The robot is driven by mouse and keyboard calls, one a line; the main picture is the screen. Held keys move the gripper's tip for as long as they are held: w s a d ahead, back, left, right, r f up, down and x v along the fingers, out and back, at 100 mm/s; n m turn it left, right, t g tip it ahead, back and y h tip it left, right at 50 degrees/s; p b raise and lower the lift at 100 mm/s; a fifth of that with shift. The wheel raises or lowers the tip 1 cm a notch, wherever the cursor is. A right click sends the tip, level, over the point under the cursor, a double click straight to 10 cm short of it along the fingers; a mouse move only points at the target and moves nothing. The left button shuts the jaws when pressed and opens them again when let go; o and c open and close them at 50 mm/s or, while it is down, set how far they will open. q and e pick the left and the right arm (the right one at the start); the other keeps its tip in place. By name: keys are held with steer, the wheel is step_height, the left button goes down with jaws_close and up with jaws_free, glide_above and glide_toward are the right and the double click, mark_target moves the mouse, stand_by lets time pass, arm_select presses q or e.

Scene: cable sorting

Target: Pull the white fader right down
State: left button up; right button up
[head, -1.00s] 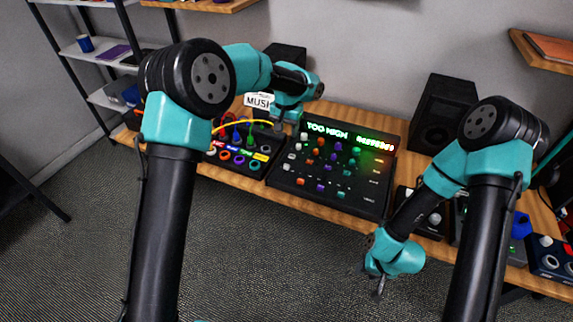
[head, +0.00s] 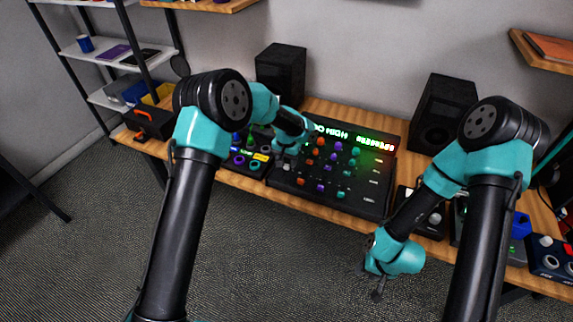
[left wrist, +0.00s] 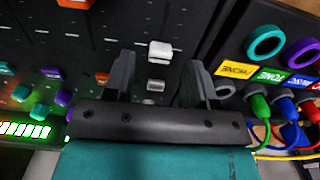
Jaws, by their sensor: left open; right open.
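A white fader cap (left wrist: 160,50) shows in the left wrist view on the black mixing panel (head: 372,205). A smaller, greyer white piece (left wrist: 155,86) sits in the same column, closer to the gripper body. My left gripper (head: 283,164) is over the panel's left side. In the left wrist view, its open fingers (left wrist: 155,72) stand on either side of this column, with no grip on a cap visible. In the head view, my left wrist hides part of the panel's upper left. My right gripper (head: 378,292) is open and empty in front of the table.
Orange, purple and teal caps fill the panel; an orange one (left wrist: 75,3) shows in the wrist view. Beside the panel are coloured sockets (left wrist: 267,40) with plugged cables (left wrist: 290,105). Speakers (head: 280,74) (head: 444,112) stand behind.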

mark_target(287, 167)
arm_select(q)
steer(key=shift+f, duration=1.2)
steer(key=shift+c, duration=0.5)
